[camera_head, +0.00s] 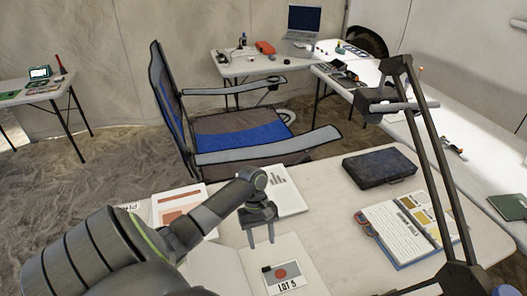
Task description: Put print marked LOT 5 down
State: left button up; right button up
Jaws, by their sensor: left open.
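The print marked LOT 5 (287,273) is a pale card with a dark and red picture and a black-on-white label. It lies flat near the table's front edge, on or against white sheets (228,272). My left gripper (261,236) points down just beyond the print's far edge, over the table. Its two fingers are apart, and I see nothing between them. The print appears apart from the fingers. My right gripper is not in view.
White printed sheets (290,196) and a red-marked sheet (172,207) lie near my left arm. A dark case (379,167), an open binder (400,232) and a dark jointed frame (437,165) stand right. Bare table (330,230) lies between. A blue folding chair (235,137) stands behind.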

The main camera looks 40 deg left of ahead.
pick_arm(q)
jog(key=shift+v, duration=1.55)
